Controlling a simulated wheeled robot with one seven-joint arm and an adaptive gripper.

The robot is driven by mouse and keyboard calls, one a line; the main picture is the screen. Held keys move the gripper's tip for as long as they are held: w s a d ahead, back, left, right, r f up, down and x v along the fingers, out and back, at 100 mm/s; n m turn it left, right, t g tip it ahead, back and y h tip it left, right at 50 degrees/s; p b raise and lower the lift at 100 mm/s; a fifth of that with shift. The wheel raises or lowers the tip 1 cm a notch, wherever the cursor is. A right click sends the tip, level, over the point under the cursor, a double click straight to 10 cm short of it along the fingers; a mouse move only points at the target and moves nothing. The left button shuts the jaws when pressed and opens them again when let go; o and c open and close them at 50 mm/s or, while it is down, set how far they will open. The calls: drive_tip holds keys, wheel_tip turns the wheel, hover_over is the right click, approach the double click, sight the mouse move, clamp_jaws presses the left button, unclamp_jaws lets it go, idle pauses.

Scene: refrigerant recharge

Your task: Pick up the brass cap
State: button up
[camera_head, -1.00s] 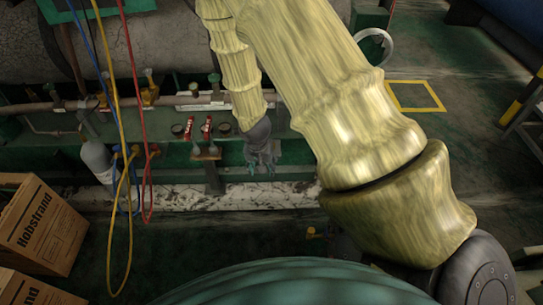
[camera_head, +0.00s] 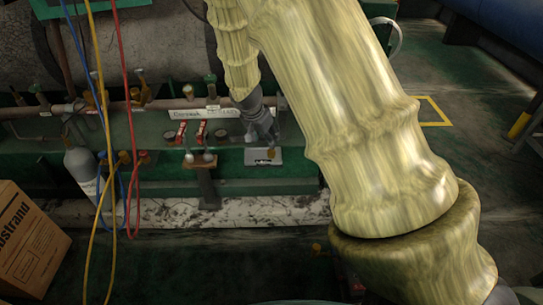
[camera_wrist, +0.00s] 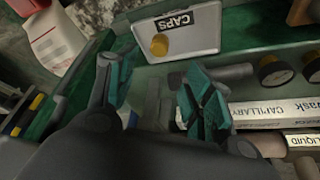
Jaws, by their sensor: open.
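The brass cap (camera_wrist: 159,45) is a small round golden piece on a pale tray (camera_wrist: 196,42) marked CAPS in the wrist view. In the head view the tray (camera_head: 253,162) sits on the green bench, and a small yellowish spot near its upper right may be the cap.
Gauges (camera_wrist: 274,71) and a labelled pipe (camera_wrist: 272,114) lie right of the fingers in the wrist view. Red-handled valves (camera_head: 201,132) stand left of my gripper in the head view. Hoses (camera_head: 128,130) hang at left, near a grey cylinder (camera_head: 80,165). A paper tag (camera_wrist: 53,43) lies left.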

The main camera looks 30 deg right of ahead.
sight(271, 151)
drive_tip(key=shift+s+b+x, duration=0.1)
drive_tip(key=shift+b+x, duration=0.9)
drive_tip(key=shift+x, duration=1.15)
drive_tip(key=shift+s+b+x, duration=0.15)
drive_tip(key=shift+b+x, duration=0.8)
drive_tip(key=shift+x, duration=1.25)
drive_tip(key=c, duration=1.1)
